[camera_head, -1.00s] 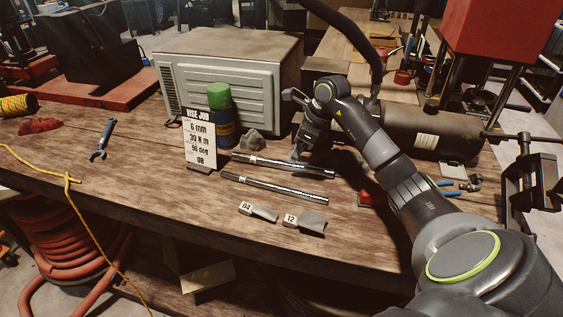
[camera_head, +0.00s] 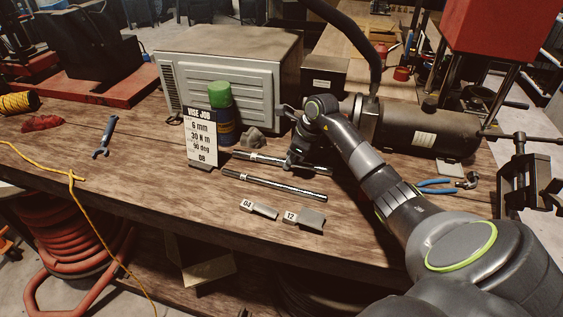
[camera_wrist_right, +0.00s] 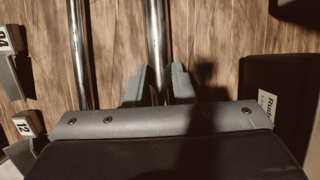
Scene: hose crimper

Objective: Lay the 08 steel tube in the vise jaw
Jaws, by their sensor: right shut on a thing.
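Two dark steel tubes lie on the wooden bench. In the head view, the far tube (camera_head: 258,158) lies behind the near tube (camera_head: 272,186). Each has a pale mark near its left end, too small to read, so I cannot tell which is 08. My right gripper (camera_head: 296,164) is down at the far tube and shut on it. In the right wrist view its fingers (camera_wrist_right: 157,88) stand on both sides of that tube (camera_wrist_right: 157,45); the near tube (camera_wrist_right: 78,50) lies apart to the left. A dark vise-like clamp (camera_head: 522,185) stands at the right edge. My left gripper is out of view.
A job card (camera_head: 202,140) reading 08 stands left of the tubes. Grey blocks marked 04 (camera_head: 264,211) and 12 (camera_head: 311,219) lie in front. A green-capped can (camera_head: 221,115) and a grey cabinet (camera_head: 255,75) stand behind. Blue-handled pliers (camera_head: 437,187) lie right.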

